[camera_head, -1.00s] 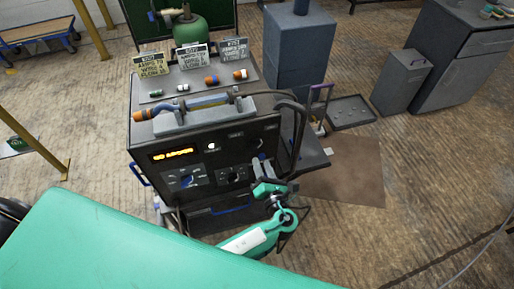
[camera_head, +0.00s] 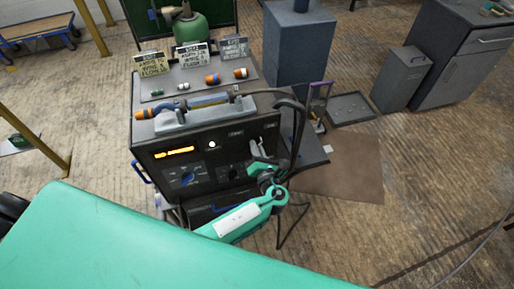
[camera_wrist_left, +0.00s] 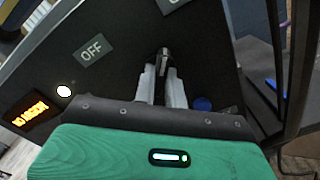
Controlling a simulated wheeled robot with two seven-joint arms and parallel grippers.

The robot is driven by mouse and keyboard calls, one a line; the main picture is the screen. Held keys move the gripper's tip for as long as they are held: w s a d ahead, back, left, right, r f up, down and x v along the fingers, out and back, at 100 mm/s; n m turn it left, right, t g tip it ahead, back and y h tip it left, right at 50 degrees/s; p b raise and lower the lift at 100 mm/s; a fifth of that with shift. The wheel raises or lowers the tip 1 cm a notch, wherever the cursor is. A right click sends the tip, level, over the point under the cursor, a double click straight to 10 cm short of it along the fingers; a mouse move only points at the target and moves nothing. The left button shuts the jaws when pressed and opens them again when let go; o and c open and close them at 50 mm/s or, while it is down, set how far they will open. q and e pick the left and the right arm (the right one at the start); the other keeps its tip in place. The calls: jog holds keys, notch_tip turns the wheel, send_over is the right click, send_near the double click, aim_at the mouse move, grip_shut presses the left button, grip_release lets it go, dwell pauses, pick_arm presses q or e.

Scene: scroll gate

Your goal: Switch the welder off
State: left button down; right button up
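The welder (camera_head: 160,165) is a dark box with a lit amber display (camera_head: 174,152), a white lamp (camera_head: 212,144) and knobs on its front. The display also shows in the left wrist view (camera_wrist_left: 28,112). There, an OFF label (camera_wrist_left: 93,49) lies left of my fingers, and a second, cut-off label (camera_wrist_left: 172,3) is above them. My left gripper (camera_head: 257,147) is at the right part of the front panel. In the left wrist view its grey fingers (camera_wrist_left: 162,72) are close together, tips at a small dark part between the labels. Whether they pinch it is unclear. My right gripper is not shown.
A handle with a cable (camera_head: 205,108), small coloured connectors (camera_head: 212,78) and printed cards (camera_head: 194,54) sit on the welder's top. A blue knob (camera_wrist_left: 202,104) is beside my fingers. Dark cables hang at the right side. A brown mat (camera_head: 345,168) lies on the floor to the right.

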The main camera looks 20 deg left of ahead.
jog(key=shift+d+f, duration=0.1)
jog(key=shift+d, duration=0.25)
pick_arm(q)
jog(key=shift+d+n+b, duration=0.15)
jog(key=shift+n+b, duration=4.65)
jog(key=shift+n, duration=3.3)
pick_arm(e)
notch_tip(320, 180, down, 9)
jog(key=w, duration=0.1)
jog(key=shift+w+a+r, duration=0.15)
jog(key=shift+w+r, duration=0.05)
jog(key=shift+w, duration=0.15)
pick_arm(q)
jog(key=c, duration=1.5)
grip_release()
jog(key=shift+c, duration=0.2)
jog(key=shift+o, duration=0.4)
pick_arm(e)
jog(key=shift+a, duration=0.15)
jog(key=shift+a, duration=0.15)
